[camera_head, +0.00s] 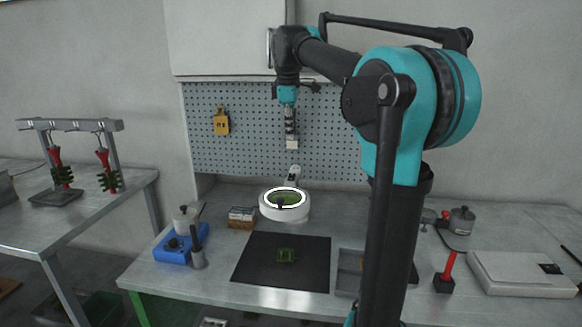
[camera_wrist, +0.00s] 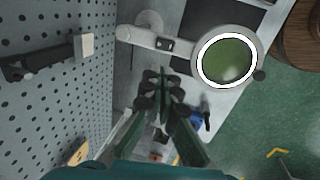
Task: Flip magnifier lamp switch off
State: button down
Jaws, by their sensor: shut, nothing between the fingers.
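The magnifier lamp (camera_head: 271,212) stands at the back of the workbench, its round white head around a green-looking lens. Its ring glows bright white, and it also shows at the upper right in the wrist view (camera_wrist: 251,42). A small dark switch plate (camera_wrist: 165,44) with a light part sits on the lamp's white arm; its exact rocker position is too small to tell. My gripper (camera_wrist: 163,92) is shut and empty, with its fingertips pointing down. In the wrist view the fingertips appear just below the switch plate, apart from it. In the head view my gripper (camera_head: 290,120) hangs above the lamp.
A pegboard (camera_head: 235,150) stands close behind, with a dark bar ending in a pale block (camera_wrist: 84,45) jutting from it. A black mat (camera_head: 255,270) lies before the lamp with a green piece (camera_head: 286,256). A blue device (camera_head: 172,249) is at the left.

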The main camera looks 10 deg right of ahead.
aim_at(292, 175)
jog(key=shift+f, duration=0.15)
jog(key=x, duration=1.3)
jog(key=shift+w+f, duration=0.1)
jog(key=shift+f, duration=0.3)
